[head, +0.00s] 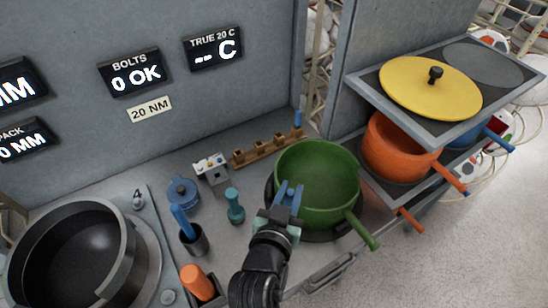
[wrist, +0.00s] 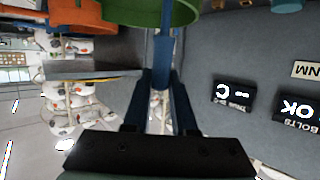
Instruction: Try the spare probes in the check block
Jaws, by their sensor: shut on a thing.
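My gripper (head: 288,196) is in front of the green pot (head: 318,182). In the wrist view its fingers (wrist: 160,98) are shut on a blue rod-like probe (wrist: 163,52), which points toward the green pot. I cannot tell whether the probe touches the pot; in the head view it is hard to tell from the fingers. The check block (head: 212,172), a small pale box with knobs or holes on top, stands left of the pot. A wooden rack (head: 262,152) lies behind it, with a blue probe (head: 298,119) upright at its right end.
A dark cup (head: 194,242) with a blue handle, a blue lidded pot (head: 183,194), a teal piece (head: 234,207) and an orange cylinder (head: 197,283) crowd the bench. A large dark pan (head: 120,262) is at left. A shelf (head: 500,105) with a yellow lid (head: 420,95) is at right. The "TRUE 20 C" display (head: 212,48) shows dashes.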

